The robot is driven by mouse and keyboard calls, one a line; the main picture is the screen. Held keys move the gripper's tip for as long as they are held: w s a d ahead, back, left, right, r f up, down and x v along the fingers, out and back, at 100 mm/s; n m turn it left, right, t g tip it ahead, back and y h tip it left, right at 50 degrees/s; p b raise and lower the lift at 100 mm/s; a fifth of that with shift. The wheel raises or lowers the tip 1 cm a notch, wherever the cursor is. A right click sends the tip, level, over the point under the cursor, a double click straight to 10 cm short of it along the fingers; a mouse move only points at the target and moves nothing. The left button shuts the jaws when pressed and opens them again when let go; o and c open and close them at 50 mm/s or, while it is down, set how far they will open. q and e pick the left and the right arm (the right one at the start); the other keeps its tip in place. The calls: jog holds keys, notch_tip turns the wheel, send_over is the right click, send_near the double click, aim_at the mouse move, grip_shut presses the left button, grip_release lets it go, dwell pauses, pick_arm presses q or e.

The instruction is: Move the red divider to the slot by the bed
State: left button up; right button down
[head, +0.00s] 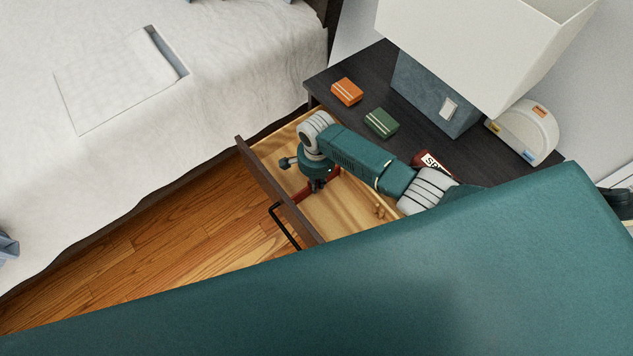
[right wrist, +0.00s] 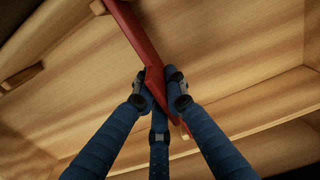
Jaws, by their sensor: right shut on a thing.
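The red divider (right wrist: 138,40) runs between the blue fingers of my right gripper (right wrist: 160,90) in the right wrist view. The fingers are shut on it near one end. In the head view, the right gripper (head: 317,184) points down into the open drawer (head: 267,180), and parts of the red divider (head: 301,195) show on both sides of it. The gripper and arm hide the rest. I cannot tell whether the divider touches the drawer floor or sits in a slot. Small wooden slot blocks (head: 380,212) show on the drawer's inner wall; others show in the wrist view (right wrist: 22,76). My left gripper is out of view.
The bed (head: 200,110) with an open book-like white item (head: 120,75) is left of the drawer. On the dark nightstand (head: 340,68) are an orange box (head: 346,91), a green box (head: 381,123), a lamp (head: 435,92) and a rounded cream item (head: 527,130).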

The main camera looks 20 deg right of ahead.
jog(key=shift+f, duration=0.15)
jog(key=c, duration=1.7)
grip_release()
notch_tip(320, 180, up, 12)
jog(key=shift+r, duration=0.1)
